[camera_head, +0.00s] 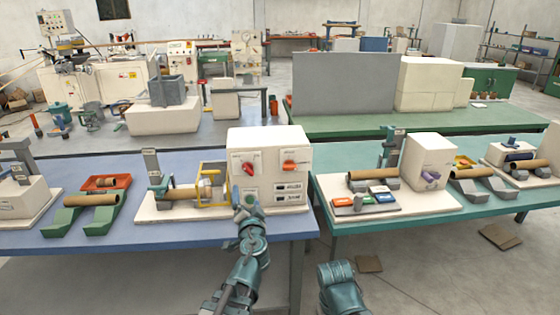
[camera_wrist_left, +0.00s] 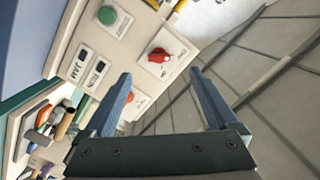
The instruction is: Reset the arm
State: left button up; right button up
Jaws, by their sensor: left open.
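My left gripper (camera_head: 247,203) is in front of the lower left of the cream winder box (camera_head: 271,145) in the head view. In the left wrist view its two blue fingers stand apart with nothing between them (camera_wrist_left: 162,85). The box face carries a red knob (camera_head: 249,168) and an orange knob (camera_head: 290,166). The wrist view shows a red knob on a white plate (camera_wrist_left: 160,55), a second knob partly hidden behind a finger (camera_wrist_left: 138,101), and a green button (camera_wrist_left: 108,15). JAM and RUN labels (camera_wrist_left: 84,53) sit beside them. The right gripper is out of frame.
A cardboard tube (camera_head: 182,192) and yellow guard frame (camera_head: 213,172) stand left of the box. A red tray (camera_head: 105,182) and green cradles (camera_head: 97,215) lie further left on the blue bench (camera_head: 200,236). A gap separates it from the green bench (camera_head: 480,212) with another winder.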

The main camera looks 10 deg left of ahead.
pick_arm(q)
jog(key=s+d+f+n+g+p, duration=0.4)
jog(key=s+f+g+p, duration=0.1)
jog(key=s+f+g, duration=0.35)
jog(key=s+d+f+m+g+h+p, duration=0.1)
jog(key=s+d+f+g+h, duration=0.1)
jog(key=s+d+g, duration=0.2)
jog(key=s+d+f+m+g+h+p, duration=0.1)
jog(key=s+d+g, duration=0.3)
jog(key=s+d, duration=0.4)
jog(key=s+f+h, duration=0.1)
jog(key=s, duration=0.3)
jog(key=shift+f+m+h, duration=0.2)
jog(key=shift+m+h, duration=0.1)
jog(key=shift+h, duration=0.1)
